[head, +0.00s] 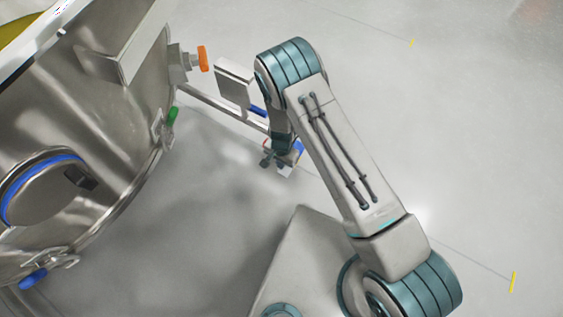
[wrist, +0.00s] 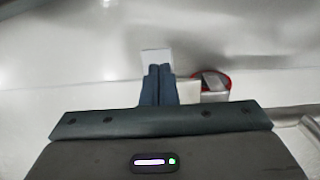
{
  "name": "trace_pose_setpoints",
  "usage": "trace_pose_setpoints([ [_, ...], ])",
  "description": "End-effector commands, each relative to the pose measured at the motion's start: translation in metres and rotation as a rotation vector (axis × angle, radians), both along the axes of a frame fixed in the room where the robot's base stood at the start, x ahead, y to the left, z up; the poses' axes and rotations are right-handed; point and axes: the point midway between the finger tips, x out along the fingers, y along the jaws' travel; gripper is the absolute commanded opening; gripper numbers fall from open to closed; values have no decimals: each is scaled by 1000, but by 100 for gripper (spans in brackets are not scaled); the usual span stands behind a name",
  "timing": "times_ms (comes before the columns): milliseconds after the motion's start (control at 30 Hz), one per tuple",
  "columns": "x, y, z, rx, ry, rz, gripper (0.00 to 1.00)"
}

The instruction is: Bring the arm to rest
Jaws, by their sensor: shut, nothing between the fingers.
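My arm is bent in the head view, its forearm reaching up and its wrist folded down beside a steel vessel (head: 120,90). My gripper (head: 268,160) is small and partly hidden below the wrist there. In the wrist view its two dark fingers (wrist: 158,72) are together, with nothing held between them. A small white square (wrist: 155,56) shows just beyond the fingertips; I cannot tell whether they touch it.
The vessel carries an orange knob (head: 203,59), a green handle (head: 172,116) and a blue handle (head: 33,279). A grey box (head: 235,86) stands close to my wrist. A red-rimmed item (wrist: 226,78) lies right of the fingers. Open floor (head: 470,130) extends right.

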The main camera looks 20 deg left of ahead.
Motion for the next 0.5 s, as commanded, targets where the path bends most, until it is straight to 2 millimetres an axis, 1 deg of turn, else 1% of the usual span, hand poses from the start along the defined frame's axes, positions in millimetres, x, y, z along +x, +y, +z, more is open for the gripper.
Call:
trace_pose_setpoints([
  [33, -4, 1, 19, 1, -1, 1, 0],
  [200, -14, 2, 50, 1, -1, 1, 0],
  [333, -19, 3, 65, 0, -1, 2, 0],
  [500, -23, 3, 72, 0, -1, 0, 0],
])
